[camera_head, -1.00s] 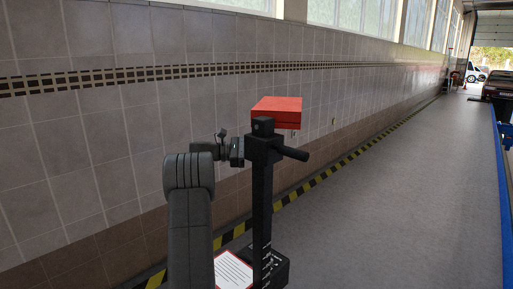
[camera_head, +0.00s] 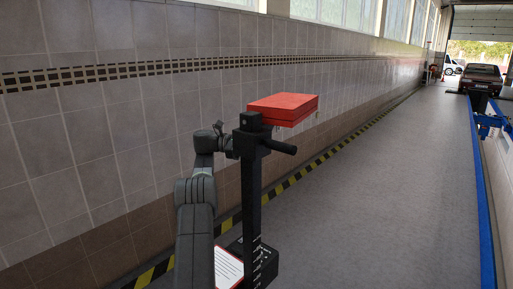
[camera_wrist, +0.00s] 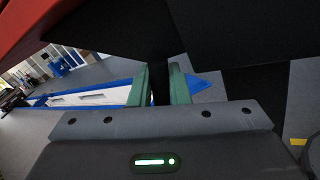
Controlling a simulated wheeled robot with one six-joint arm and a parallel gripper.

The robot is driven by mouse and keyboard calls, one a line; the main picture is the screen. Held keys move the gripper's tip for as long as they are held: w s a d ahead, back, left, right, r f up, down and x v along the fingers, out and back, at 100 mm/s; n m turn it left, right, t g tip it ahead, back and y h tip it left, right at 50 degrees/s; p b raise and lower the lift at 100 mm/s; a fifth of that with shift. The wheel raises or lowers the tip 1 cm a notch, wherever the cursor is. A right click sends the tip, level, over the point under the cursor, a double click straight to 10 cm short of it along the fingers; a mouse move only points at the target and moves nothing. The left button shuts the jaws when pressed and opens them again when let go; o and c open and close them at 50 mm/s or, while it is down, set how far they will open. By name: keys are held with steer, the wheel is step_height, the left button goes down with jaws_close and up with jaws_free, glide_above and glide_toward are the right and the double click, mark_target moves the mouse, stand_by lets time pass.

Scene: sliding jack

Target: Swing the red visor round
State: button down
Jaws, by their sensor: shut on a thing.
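The red visor (camera_head: 284,108) is a flat red box at the top of the black post (camera_head: 252,195). A black handle (camera_head: 281,147) sticks out to the right of the post head. In the wrist view, my gripper (camera_wrist: 161,84) has its green fingers shut on a narrow black part (camera_wrist: 159,66); whether this belongs to the visor or the post head is unclear. A red edge (camera_wrist: 30,22) shows above it. In the head view, the fingers are mostly hidden behind the post head.
The tiled wall (camera_head: 110,130) runs close along the left, with a yellow and black strip (camera_head: 292,183) at its foot. The post stands on a black base (camera_head: 262,262) with a white label. Grey floor to the right is open up to a blue rail (camera_head: 479,190).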

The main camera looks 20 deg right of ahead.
stand_by(0.4)
steer(key=c, duration=1.4)
jaws_free()
steer(key=shift+s, duration=0.1)
steer(key=shift+a, duration=0.1)
